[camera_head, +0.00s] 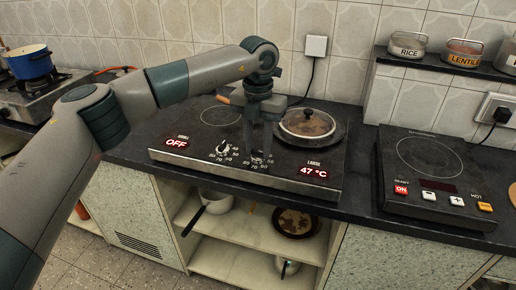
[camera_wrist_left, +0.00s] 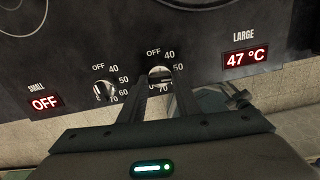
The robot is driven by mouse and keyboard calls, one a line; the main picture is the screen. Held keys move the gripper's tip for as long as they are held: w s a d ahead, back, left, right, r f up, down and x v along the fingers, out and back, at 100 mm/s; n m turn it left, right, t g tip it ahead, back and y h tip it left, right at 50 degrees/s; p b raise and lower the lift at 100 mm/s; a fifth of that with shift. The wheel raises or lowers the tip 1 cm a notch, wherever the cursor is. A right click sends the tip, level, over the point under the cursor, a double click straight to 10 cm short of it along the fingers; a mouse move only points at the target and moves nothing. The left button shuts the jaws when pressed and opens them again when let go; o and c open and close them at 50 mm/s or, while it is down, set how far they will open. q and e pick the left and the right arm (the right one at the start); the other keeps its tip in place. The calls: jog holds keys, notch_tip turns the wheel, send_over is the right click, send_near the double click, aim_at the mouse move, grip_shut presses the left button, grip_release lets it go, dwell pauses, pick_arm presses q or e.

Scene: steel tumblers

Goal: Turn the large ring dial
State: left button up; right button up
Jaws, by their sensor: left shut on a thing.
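The two-ring cooktop (camera_head: 185,150) has two dials on its front strip. The large ring dial (camera_wrist_left: 159,74) is the right one, beside the LARGE display (camera_wrist_left: 245,57), which reads 47 °C. My left gripper (camera_head: 258,157) points down at this dial, its fingers one on each side and shut on it. In the head view the fingers mostly hide the dial. The small ring dial (camera_wrist_left: 103,90) stands free to the left, and the SMALL display (camera_wrist_left: 45,103) reads OFF. My right gripper is in neither view.
A lidded pan (camera_head: 306,123) stands on the cooktop's right ring; the left ring (camera_head: 221,115) looks empty. A separate single hob (camera_head: 430,170) is at the right. A blue pot (camera_head: 30,62) sits on a stove at far left. Labelled tins (camera_head: 408,44) line the shelf.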

aim_at(258, 151)
pick_arm(q)
jog(key=m, duration=0.3)
jog(key=shift+m+b, duration=0.4)
jog(key=shift+r+m, duration=0.1)
jog(key=shift+m, duration=1.9)
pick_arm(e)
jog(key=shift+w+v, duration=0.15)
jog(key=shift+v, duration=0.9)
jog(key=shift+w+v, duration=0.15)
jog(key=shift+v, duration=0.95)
pick_arm(q)
jog(key=o, duration=1)
jog(key=shift+o, duration=0.2)
jog(key=shift+r, duration=0.1)
notch_tip(258, 151, up, 17)
jog(key=shift+b, duration=0.3)
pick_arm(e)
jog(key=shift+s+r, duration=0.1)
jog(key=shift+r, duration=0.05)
